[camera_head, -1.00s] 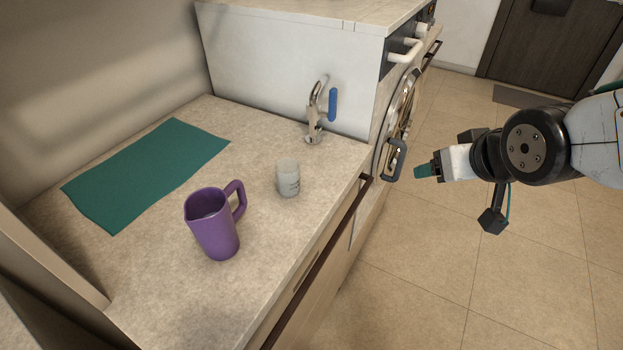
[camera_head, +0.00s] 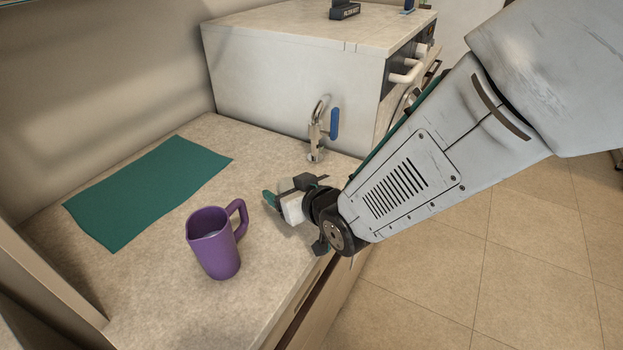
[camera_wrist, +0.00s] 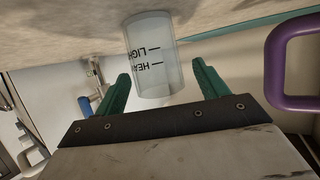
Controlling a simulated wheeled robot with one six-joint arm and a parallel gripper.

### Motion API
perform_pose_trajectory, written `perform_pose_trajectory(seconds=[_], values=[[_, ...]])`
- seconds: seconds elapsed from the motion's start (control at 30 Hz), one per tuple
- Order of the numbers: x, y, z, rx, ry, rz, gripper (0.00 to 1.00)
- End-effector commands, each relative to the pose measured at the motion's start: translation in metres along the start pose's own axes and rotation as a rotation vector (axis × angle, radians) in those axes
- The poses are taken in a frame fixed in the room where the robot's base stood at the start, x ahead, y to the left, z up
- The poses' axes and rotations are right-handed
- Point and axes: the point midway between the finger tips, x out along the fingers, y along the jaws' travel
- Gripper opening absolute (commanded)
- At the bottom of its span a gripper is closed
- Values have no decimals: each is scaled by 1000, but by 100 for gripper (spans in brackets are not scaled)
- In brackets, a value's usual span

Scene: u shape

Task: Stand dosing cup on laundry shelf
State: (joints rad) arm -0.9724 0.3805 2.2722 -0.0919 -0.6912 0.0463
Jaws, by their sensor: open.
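The dosing cup (camera_wrist: 152,55) is a clear, pale cup with black markings that read like "LIGHT" and "HEAVY". In the wrist view it lies ahead of my gripper (camera_wrist: 160,82), in line with the gap between the two green fingers, which are open. I cannot tell how far it reaches between the fingertips. In the head view my gripper (camera_head: 270,200) is low over the counter, and the cup is hidden there. The laundry shelf is not clearly identifiable; a raised worktop (camera_head: 290,20) stands at the back.
A purple mug (camera_head: 214,245) stands on the counter (camera_head: 150,290) left of my gripper; its handle (camera_wrist: 280,60) shows in the wrist view. A teal mat (camera_head: 150,190) lies at the left. A tap (camera_head: 316,135) with a blue lever stands behind my gripper.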

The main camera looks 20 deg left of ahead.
Motion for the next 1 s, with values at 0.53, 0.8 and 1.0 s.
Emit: perform_pose_trajectory(seconds=[0.53, 0.8, 1.0], values=[[23, 0, 0, 0, -1, 0, 45], [23, 0, 0, 0, 0, 0, 21], [22, 0, -3, 0, 0, 1, 21]])
